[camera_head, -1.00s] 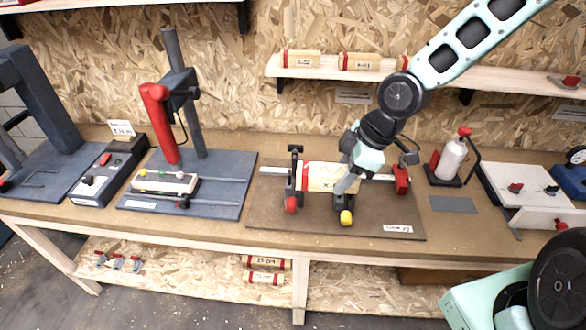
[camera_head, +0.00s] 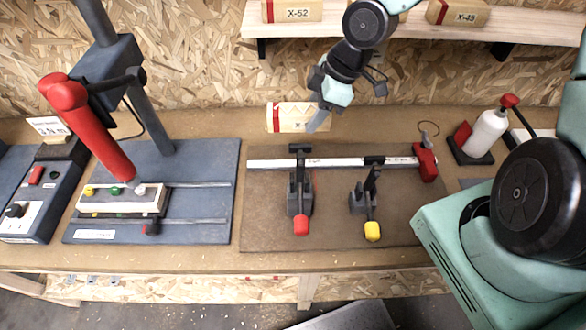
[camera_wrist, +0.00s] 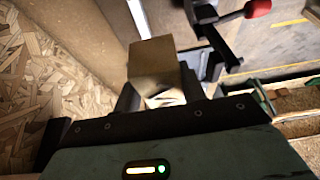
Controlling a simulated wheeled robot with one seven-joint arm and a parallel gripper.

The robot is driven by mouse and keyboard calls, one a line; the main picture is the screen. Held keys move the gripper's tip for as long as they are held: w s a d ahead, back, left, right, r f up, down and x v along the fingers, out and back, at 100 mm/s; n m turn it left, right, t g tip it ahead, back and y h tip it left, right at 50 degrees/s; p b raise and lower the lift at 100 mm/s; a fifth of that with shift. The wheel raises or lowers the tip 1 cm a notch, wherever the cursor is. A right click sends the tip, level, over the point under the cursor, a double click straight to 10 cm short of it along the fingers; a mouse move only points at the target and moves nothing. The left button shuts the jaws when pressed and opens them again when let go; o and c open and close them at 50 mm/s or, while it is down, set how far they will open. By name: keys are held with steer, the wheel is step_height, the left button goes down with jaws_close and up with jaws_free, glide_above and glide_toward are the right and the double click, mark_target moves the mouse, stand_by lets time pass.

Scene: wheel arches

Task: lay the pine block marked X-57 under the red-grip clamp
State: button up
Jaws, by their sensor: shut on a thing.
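A pine block (camera_head: 288,118) with a red band near its left end is shut in my gripper (camera_head: 315,122). Its marking is too small to read. In the head view it shows behind the clamps, over the board's back edge. In the wrist view the block (camera_wrist: 155,68) sits between my fingers. The red-grip clamp (camera_head: 300,195) stands on the brown board, its red grip toward the front; no block lies under it. A red grip (camera_wrist: 257,8) also shows at the top of the wrist view. The yellow-grip clamp (camera_head: 364,200) stands to its right.
A white rail (camera_head: 335,163) with a red end stop (camera_head: 426,162) runs behind the clamps on the brown board (camera_head: 335,225). A press with a red handle (camera_head: 90,125) is at left. A white bottle (camera_head: 487,133) stands right. Blocks marked X-52 (camera_head: 293,11) and X-45 (camera_head: 458,14) lie on the shelf.

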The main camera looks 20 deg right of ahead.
steer(key=shift+w+f, duration=0.1)
steer(key=shift+f, duration=0.45)
steer(key=shift+f+p, duration=0.3)
steer(key=shift+f, duration=8.2)
steer(key=shift+f, duration=0.2)
steer(key=shift+f+b, duration=0.5)
steer(key=shift+b, duration=0.1)
steer(key=o, duration=1)
steer(key=shift+o, duration=0.2)
